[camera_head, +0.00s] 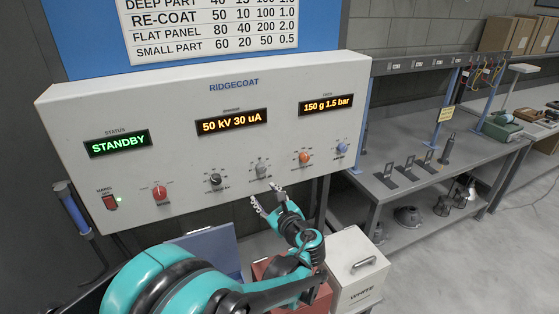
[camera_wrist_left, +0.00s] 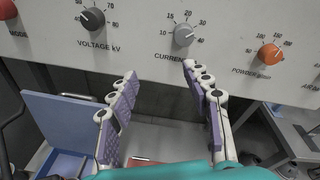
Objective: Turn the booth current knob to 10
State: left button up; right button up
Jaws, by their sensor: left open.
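The current knob (camera_head: 260,170) is a small grey dial on the front of the white Ridgecoat panel (camera_head: 180,80). In the left wrist view the knob (camera_wrist_left: 183,36) sits above the word CURRENT, with 10 at its left and 20 and 30 at its upper right. The display (camera_head: 232,122) reads 50 kV 30 uA. My left gripper (camera_head: 266,195) is open and empty, just below the knob and apart from it. In the left wrist view its fingers (camera_wrist_left: 160,72) are spread, the right fingertip nearly under the knob. My right gripper is out of view.
The black voltage knob (camera_head: 215,180) and the orange powder knob (camera_head: 305,158) flank the current knob. A white box (camera_head: 352,270) stands below. A grey bench (camera_head: 450,150) is at the right.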

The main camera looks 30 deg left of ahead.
aim_at(263, 170)
pick_arm(q)
jog(key=w+a+m, duration=0.1)
jog(key=w, duration=0.1)
jog(key=w+a+r+m+y, duration=0.1)
jog(key=w+a, duration=0.1)
jog(key=w, duration=0.1)
jog(key=w+a+r+m+t, duration=0.1)
jog(key=w+a, duration=0.1)
jog(key=w, duration=0.1)
grip_shut()
dwell(0.3)
